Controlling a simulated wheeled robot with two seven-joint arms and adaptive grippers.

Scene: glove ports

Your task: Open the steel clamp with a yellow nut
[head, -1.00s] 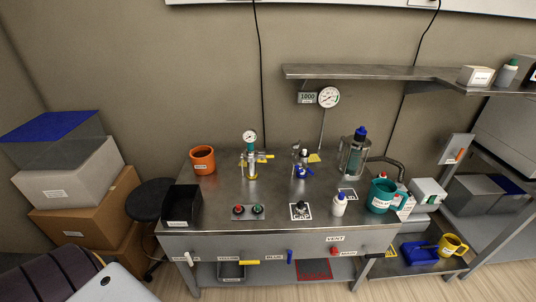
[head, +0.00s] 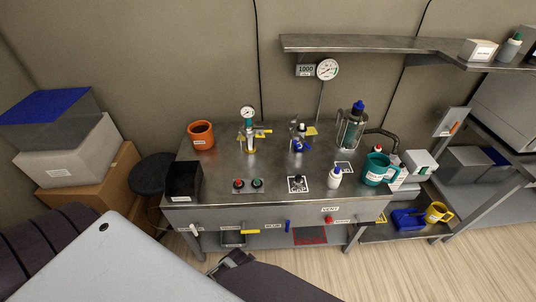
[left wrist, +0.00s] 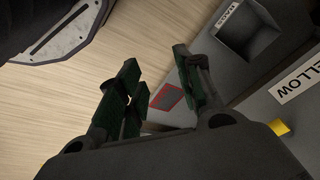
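On the steel table stands a gauge-topped fitting (head: 249,138) with yellow parts on its stem and a yellow handle to its right. It is too small to tell which part is the steel clamp or its nut, or whether it is open. A second fitting (head: 299,139) with blue parts stands to its right. My left gripper (head: 234,262) shows dark at the bottom of the head view, below the table's front edge and far from the fittings. In the left wrist view, its fingers (left wrist: 160,92) are apart with nothing between them. My right gripper is not in view.
The table's front panel carries a yellow handle (head: 250,232), a blue handle (head: 287,226) and a red knob (head: 328,219). An orange cup (head: 201,135), a black bin (head: 184,181), a white bottle (head: 334,178) and a teal mug (head: 377,169) stand on top. A shelf (head: 370,43) hangs behind.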

